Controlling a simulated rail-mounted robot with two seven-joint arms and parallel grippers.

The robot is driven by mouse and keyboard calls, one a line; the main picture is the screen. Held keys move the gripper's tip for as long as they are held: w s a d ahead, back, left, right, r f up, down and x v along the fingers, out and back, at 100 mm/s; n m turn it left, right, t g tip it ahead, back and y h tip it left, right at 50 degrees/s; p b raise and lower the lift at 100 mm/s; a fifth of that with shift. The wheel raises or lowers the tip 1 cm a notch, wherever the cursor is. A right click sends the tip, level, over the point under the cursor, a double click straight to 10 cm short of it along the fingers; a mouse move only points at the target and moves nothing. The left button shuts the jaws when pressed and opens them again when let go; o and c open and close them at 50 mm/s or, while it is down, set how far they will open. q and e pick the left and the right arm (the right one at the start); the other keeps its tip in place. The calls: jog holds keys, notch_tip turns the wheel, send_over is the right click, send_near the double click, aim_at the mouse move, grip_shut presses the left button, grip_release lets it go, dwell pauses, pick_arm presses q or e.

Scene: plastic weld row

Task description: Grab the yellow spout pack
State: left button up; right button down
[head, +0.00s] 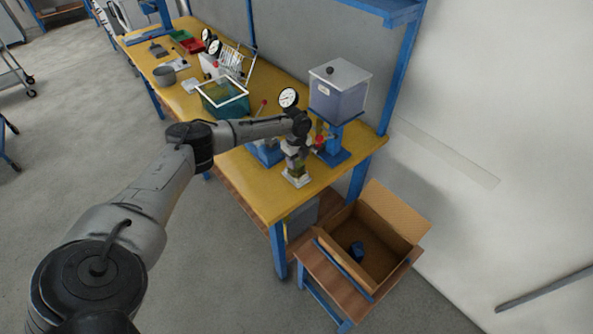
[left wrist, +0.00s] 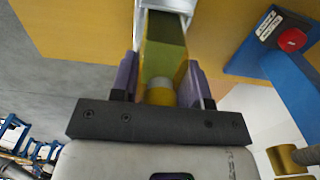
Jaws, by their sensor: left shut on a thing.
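The yellow spout pack (left wrist: 163,45) is an olive-yellow block with a rounded yellow and pale end facing my wrist. It stands between the two purple fingers of my left gripper (left wrist: 160,75) in the left wrist view, and the gripper is shut on it. In the head view my left gripper (head: 297,158) is over the near end of the yellow bench, and the pack (head: 300,168) shows only as a small olive patch. A white holder (head: 297,181) is under it. I cannot tell whether the pack touches the holder. My right gripper is out of view.
A blue press-like device (head: 334,155) with a red knob stands close on the right, under a grey lidded box (head: 338,90). A dial gauge (head: 288,98) and a teal bin (head: 222,98) are behind. An open cardboard box (head: 374,245) stands below the bench end.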

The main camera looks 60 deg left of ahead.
pick_arm(q)
grip_shut()
jog(key=shift+r, duration=0.1)
